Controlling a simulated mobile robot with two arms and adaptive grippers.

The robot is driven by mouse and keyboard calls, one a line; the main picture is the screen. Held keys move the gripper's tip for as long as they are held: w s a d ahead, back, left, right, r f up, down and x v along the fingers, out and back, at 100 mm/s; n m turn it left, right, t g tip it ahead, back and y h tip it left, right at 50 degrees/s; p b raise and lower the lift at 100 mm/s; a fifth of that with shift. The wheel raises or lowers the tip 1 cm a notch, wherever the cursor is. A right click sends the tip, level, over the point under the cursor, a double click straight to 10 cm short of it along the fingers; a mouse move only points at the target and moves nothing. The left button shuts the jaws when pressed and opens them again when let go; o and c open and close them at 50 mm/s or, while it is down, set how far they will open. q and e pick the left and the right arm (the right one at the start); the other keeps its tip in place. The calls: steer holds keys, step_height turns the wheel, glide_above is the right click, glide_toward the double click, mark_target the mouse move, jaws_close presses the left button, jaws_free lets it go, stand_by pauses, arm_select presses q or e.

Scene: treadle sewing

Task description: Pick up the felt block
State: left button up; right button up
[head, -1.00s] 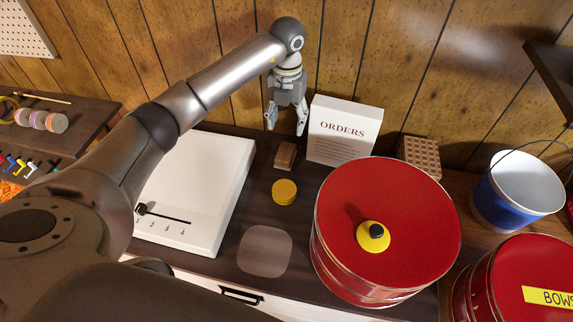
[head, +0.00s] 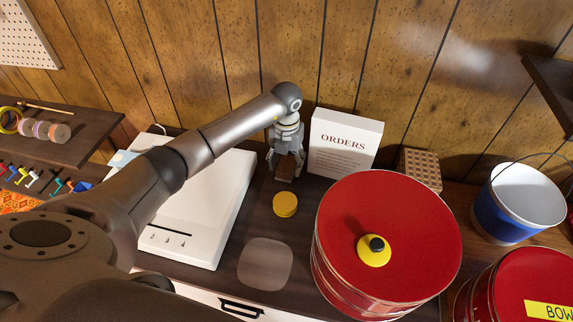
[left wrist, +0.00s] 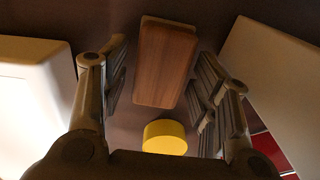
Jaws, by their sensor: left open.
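The felt block (head: 285,171), a small brown wood-grained block, is on the dark tabletop left of the ORDERS card. My left gripper (head: 286,166) is lowered over it with its fingers open, one on each side. In the left wrist view the block (left wrist: 166,66) lies between the spread fingers, with a thin paler layer at its far end. Gaps show between the block and both fingers there. My right gripper is not in view.
A yellow disc (head: 285,204) sits just in front of the block. The ORDERS card (head: 345,143) stands close on the right. A white slider device (head: 207,205) is on the left, and a large red tin (head: 390,215) stands front right. A wooden wall is behind.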

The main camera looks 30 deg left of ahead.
arm_select(q)
steer(key=shift+f, duration=0.6)
steer(key=c, duration=0.8)
steer(key=shift+r, duration=0.1)
steer(key=shift+w+r, duration=0.1)
steer(key=shift+r, duration=0.4)
steer(key=s+d+r+b, duration=0.3)
steer(key=s+d+r, duration=0.7)
steer(key=r, duration=0.2)
